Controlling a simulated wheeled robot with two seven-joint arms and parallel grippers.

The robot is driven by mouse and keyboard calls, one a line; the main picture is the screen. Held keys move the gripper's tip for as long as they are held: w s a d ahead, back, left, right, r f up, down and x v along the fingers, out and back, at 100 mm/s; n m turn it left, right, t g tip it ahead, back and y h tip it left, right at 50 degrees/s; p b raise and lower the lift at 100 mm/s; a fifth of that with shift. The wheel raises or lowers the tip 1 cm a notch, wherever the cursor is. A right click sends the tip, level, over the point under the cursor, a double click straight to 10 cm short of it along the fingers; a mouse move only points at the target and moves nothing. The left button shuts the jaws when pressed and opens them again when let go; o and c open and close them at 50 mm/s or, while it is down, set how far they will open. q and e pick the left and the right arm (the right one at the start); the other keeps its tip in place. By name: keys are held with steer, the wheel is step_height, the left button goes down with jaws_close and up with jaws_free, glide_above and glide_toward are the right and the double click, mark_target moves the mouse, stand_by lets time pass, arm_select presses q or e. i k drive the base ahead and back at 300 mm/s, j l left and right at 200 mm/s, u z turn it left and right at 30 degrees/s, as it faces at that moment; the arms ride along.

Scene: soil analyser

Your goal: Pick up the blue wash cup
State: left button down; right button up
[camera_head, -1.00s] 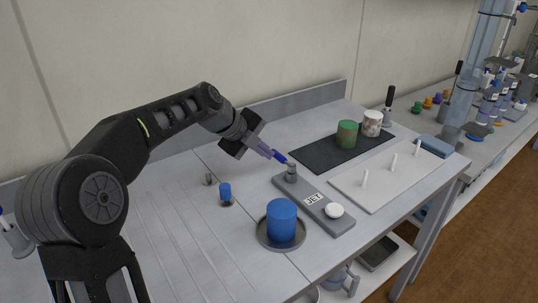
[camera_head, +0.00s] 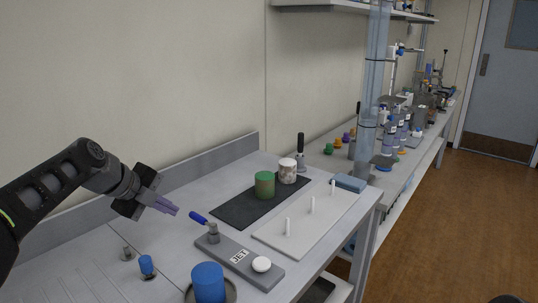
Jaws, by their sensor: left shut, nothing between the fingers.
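The blue wash cup (camera_head: 208,280) stands upright on a round dark grey dish (camera_head: 232,292) at the bottom of the head view, its lower part cut off by the picture edge. My left gripper (camera_head: 173,210) is shut and empty. It is above the bench, up and left of the cup and well apart from it. The fingertips point right, toward a small blue rod (camera_head: 198,218) at the grey nozzle post (camera_head: 213,235); a small gap shows between them. My right gripper is not in view.
A grey JET plate with a white button (camera_head: 261,264) lies right of the cup. A small blue piece (camera_head: 146,264) is left of it. Behind are a black mat (camera_head: 232,209), a green jar (camera_head: 264,185), a mottled jar (camera_head: 287,171) and a white board with pegs (camera_head: 300,236).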

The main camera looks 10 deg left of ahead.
mark_target(207, 278)
steer(key=k+l, duration=1.15)
steer(key=k, duration=0.15)
